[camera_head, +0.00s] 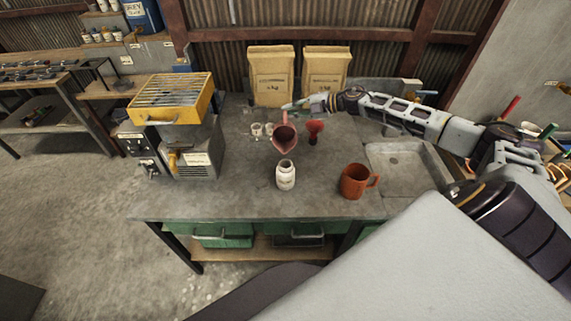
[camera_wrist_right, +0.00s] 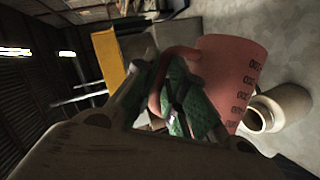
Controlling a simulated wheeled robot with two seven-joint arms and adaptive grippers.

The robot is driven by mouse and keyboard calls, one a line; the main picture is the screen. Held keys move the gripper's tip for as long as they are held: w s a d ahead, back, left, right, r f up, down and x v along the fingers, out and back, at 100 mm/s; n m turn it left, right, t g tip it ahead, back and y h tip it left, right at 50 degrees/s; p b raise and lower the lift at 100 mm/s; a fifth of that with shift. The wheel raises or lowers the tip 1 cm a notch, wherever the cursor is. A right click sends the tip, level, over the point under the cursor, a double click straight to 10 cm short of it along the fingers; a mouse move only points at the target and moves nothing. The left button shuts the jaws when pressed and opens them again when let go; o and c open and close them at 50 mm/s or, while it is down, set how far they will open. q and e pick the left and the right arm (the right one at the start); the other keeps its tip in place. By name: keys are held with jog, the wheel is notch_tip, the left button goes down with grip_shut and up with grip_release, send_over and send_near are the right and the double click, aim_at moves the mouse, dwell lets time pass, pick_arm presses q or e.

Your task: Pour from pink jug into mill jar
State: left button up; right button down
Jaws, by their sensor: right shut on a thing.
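The pink jug (camera_head: 285,137) is held tilted, its open mouth facing the head camera and its lip just above the jar's mouth in that view. My right gripper (camera_head: 295,106) is shut on its handle. In the right wrist view the jug (camera_wrist_right: 235,70) shows dark measure marks, with the green fingers (camera_wrist_right: 187,98) at its handle. The white mill jar (camera_head: 286,177) stands upright and open on the bench. It also shows beside the jug in the right wrist view (camera_wrist_right: 283,106). I see no stream between them. My left gripper is not in view.
A red funnel-like item (camera_head: 314,130) is right of the jug. An orange mug (camera_head: 355,183) stands front right, near the sink (camera_head: 405,160). A yellow-topped machine (camera_head: 175,100) is left. Small white cups (camera_head: 257,129) and two tan sacks (camera_head: 271,77) are behind. The bench front left is clear.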

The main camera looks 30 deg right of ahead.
jog(key=shift+w+d+f+m+g+y, duration=0.15)
jog(key=shift+w+d+m+g, duration=0.2)
jog(key=shift+w+m, duration=0.2)
jog(key=shift+w+d+f+m+g+y, duration=0.15)
jog(key=shift+w+d+m+g, duration=0.15)
jog(key=shift+w+m, duration=0.25)
jog(key=shift+g, duration=0.25)
jog(key=shift+w+d+f+m+g, duration=0.1)
jog(key=shift+w+f+m+g, duration=0.15)
jog(key=shift+f+m+g, duration=0.4)
notch_tip(320, 180, down, 2)
jog(key=shift+w+d+f+m+g+y, duration=0.1)
jog(key=shift+m+g+y, duration=0.15)
jog(key=shift+m, duration=0.3)
jog(key=shift+w+d+r+m+g+y, duration=0.1)
jog(key=shift+m+y, duration=0.25)
jog(key=shift+m, duration=0.15)
jog(key=shift+s+a+f, duration=0.1)
jog(key=shift+s+a+f+m+g+y+b, duration=0.15)
jog(key=shift+f+m+g+y+b, duration=0.3)
jog(key=shift+f, duration=0.5)
jog(key=shift+s+a+f+m+g+y+b, duration=0.1)
jog(key=shift+s+f+m+g+y+b, duration=0.2)
jog(key=shift+f+m, duration=0.5)
jog(key=shift+w+f, duration=0.1)
jog(key=shift+f, duration=0.05)
